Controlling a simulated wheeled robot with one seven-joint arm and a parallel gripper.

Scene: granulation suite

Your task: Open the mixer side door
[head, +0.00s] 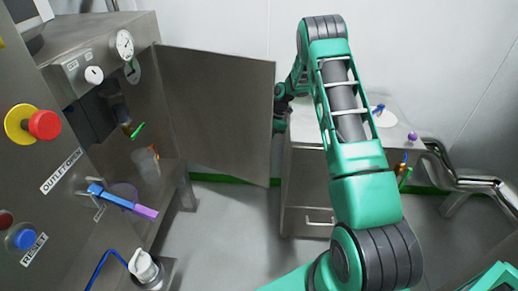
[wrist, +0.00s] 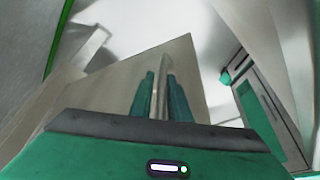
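The mixer side door (head: 222,110) is a flat grey metal panel. In the head view it stands swung wide out from the mixer (head: 72,130), whose opening is exposed. My gripper (head: 280,107) is at the door's free edge, partly hidden behind it. In the wrist view the door (wrist: 115,95) fills the middle. The two green fingers of my gripper (wrist: 161,95) lie close on either side of a pale upright bar, the door handle (wrist: 161,82), and appear shut on it.
A grey cabinet (head: 308,190) with a light top stands right of the door, close behind my arm. Metal pipes (head: 470,183) run at the far right. The mixer front carries a red button (head: 44,125) and blue-purple handle (head: 120,199). The floor (head: 225,235) before the door is clear.

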